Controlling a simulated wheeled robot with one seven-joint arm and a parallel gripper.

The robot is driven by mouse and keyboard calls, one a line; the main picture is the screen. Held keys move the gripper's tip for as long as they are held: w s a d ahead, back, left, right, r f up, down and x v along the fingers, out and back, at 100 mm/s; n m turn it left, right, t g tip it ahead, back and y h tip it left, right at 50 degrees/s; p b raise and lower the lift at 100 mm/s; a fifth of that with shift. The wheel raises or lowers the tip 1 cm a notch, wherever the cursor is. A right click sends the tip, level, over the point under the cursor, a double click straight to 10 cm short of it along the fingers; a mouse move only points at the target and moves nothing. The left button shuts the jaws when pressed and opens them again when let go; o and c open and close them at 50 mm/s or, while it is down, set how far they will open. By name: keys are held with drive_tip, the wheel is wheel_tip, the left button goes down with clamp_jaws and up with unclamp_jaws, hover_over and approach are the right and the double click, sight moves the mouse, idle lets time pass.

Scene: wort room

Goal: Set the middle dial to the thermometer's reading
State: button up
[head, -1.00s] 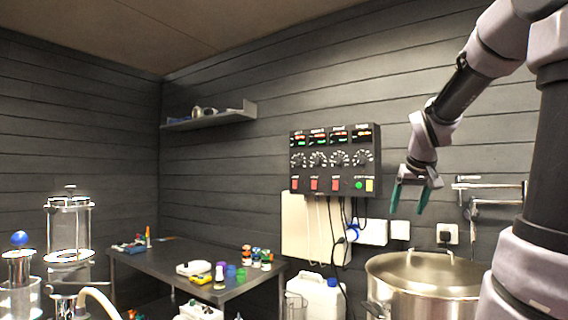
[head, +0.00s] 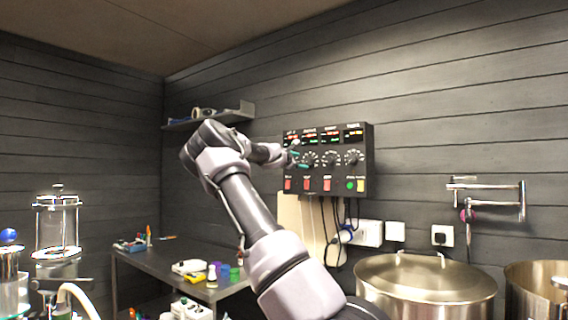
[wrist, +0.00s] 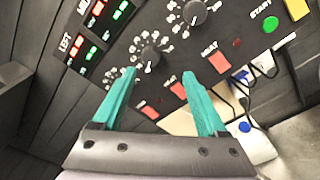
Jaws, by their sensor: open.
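The dark control panel (head: 369,150) is on the back wall, with a row of dials below lit displays. The middle dial (head: 310,158) is second from the left; in the wrist view it is the black knob (wrist: 150,55) with a white scale around it. My gripper (head: 299,159) is at the panel's left part. In the wrist view its two teal fingers (wrist: 160,74) are open and empty, with the middle dial just beyond the gap between the tips. I cannot tell whether they touch it. The left dial is hidden by my gripper. I cannot make out a thermometer or its reading.
Another dial (wrist: 193,12) is close beside the middle one. Red buttons (wrist: 177,90) and a green button (wrist: 270,25) are below the dials. Steel pots (head: 425,280) stand below right, and a table (head: 150,262) with small items is at left.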

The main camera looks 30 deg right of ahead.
sight(308, 161)
drive_tip(key=shift+n, duration=0.4)
drive_tip(key=x, duration=0.3)
drive_tip(key=w+x, duration=0.1)
drive_tip(key=x, duration=0.2)
drive_tip(key=a+x, duration=0.1)
drive_tip(key=x, duration=0.3)
drive_tip(key=shift+w+d+r, duration=0.15)
drive_tip(key=shift+w+r, duration=0.2)
drive_tip(key=shift+w, duration=0.05)
clamp_jaws()
